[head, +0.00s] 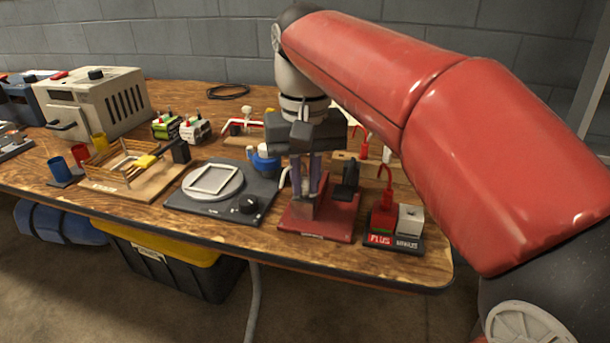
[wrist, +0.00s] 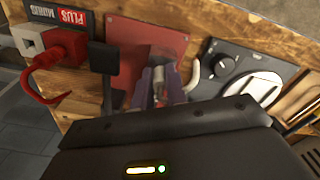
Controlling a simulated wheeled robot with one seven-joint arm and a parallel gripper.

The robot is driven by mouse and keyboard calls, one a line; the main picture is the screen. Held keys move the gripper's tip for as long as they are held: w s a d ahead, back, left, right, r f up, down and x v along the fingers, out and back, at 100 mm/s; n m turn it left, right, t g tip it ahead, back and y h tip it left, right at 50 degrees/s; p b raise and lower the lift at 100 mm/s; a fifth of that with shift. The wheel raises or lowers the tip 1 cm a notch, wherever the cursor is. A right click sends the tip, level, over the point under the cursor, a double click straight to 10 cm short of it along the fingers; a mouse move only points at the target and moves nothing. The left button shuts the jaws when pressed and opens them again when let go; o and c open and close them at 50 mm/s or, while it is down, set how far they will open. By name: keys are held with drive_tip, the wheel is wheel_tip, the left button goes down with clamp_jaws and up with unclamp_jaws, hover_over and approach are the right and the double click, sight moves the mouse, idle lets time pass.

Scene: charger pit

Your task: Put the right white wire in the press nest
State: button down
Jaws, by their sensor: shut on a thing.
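My gripper (head: 307,192) points down over the red base plate of the press (head: 338,222). It is shut on the white wire, whose curved white tail (wrist: 193,75) sticks out beside the fingers in the wrist view. The tail also shows faintly left of the fingers in the head view (head: 284,178). The held part of the wire and most of the nest are hidden by my fingers. I cannot tell whether the wire touches the nest. The press's black handle (head: 347,181) stands just right of my fingers.
A block marked PLUS and MINUS (head: 394,243) stands right of the press, with a red wire (head: 386,190) upright in it. A wooden rack (head: 347,166) is behind. A dark plate with a round disc and knob (head: 222,207) lies left. The table's front edge is near.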

drive_tip(key=shift+f, duration=0.3)
idle(0.5)
drive_tip(key=c, duration=1.3)
unclamp_jaws()
drive_tip(key=shift+r, duration=0.15)
wheel_tip(320, 180, up, 4)
drive_tip(key=p, duration=0.4)
drive_tip(key=shift+r, duration=1.4)
